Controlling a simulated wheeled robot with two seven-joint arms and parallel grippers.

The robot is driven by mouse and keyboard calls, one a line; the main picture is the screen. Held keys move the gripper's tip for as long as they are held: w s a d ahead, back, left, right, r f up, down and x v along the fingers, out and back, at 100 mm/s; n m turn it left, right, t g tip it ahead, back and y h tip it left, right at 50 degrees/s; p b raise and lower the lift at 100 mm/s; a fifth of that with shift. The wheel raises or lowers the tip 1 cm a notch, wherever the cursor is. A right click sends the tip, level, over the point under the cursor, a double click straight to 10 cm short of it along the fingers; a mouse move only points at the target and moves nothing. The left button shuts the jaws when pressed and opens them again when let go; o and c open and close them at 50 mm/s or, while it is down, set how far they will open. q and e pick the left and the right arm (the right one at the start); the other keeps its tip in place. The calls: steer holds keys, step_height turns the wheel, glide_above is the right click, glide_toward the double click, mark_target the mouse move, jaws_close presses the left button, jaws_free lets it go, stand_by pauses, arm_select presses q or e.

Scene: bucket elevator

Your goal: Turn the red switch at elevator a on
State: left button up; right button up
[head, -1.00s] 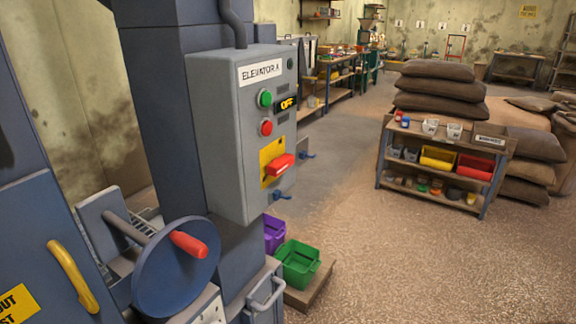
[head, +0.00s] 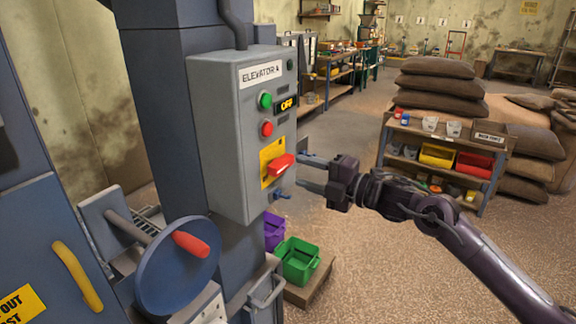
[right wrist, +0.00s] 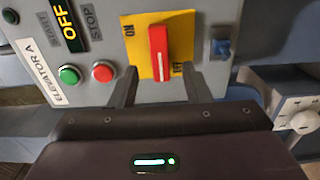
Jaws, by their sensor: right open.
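The red switch (head: 281,164) sits on a yellow plate (head: 267,152) on the front of the grey box labelled ELEVATOR A (head: 226,140). The display (head: 286,105) reads OFF. In the right wrist view the red switch (right wrist: 159,52) lies between the ON and OFF marks of its plate. My right gripper (head: 306,174) is open and just to the right of the switch in the head view. In the right wrist view its two fingers (right wrist: 158,90) stand on either side of the switch's lower end, apart from it as far as I can tell. My left gripper is out of view.
A green button (head: 265,100) and a red button (head: 267,129) are on the box above the switch. A blue wheel with a red handle (head: 190,244) stands at lower left.

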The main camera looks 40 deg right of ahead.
mark_target(286, 166)
steer(key=shift+x, duration=2.65)
steer(key=shift+p, duration=0.3)
jaws_close()
